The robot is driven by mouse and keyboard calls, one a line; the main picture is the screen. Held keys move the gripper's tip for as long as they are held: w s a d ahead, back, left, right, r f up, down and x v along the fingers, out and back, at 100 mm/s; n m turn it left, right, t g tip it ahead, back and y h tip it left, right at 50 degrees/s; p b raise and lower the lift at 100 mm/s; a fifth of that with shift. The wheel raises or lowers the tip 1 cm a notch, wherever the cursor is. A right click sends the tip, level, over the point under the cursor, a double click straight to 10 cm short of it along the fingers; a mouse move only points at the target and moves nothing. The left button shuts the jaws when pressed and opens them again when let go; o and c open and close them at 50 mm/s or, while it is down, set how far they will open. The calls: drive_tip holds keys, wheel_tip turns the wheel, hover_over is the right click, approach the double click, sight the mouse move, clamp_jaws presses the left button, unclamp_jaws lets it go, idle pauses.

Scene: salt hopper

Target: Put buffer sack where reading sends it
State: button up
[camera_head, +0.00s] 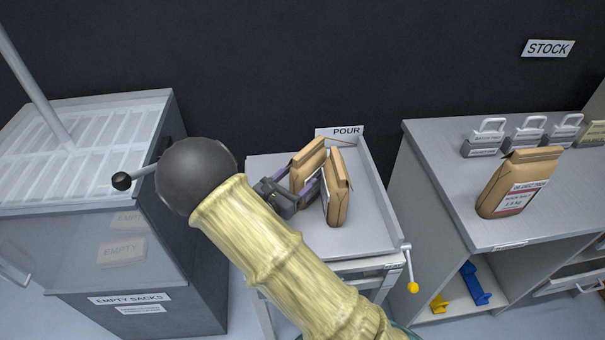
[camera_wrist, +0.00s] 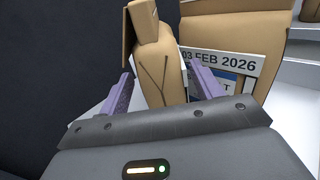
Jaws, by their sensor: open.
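Two tan paper sacks stand on the grey POUR table. My gripper (camera_head: 302,182) is open, its purple fingers on either side of the left sack (camera_head: 308,163); the wrist view shows this sack (camera_wrist: 150,55) between the fingers, slightly tilted. Whether the fingers touch it I cannot tell. The right sack (camera_head: 337,190) stands close beside it; in the wrist view this sack (camera_wrist: 240,32) bears a label dated 03 FEB 2026, partly hidden by a finger. A third sack (camera_head: 518,180) with a red-edged label stands on the STOCK counter (camera_head: 440,150). Which one is the buffer sack is not shown.
The POUR table (camera_head: 370,238) has raised edges and a yellow-knobbed lever (camera_head: 411,280) at its front right. The EMPTY SACKS bin (camera_head: 205,290) with a slatted top stands left. Several grey handled blocks (camera_head: 483,145) line the STOCK counter's back. Blue and yellow brackets (camera_head: 474,283) sit below.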

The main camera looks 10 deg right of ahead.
drive_tip(key=v, duration=0.9)
drive_tip(key=shift+s+a, duration=0.15)
drive_tip(key=shift+s, duration=0.1)
drive_tip(key=shift+r, duration=0.1)
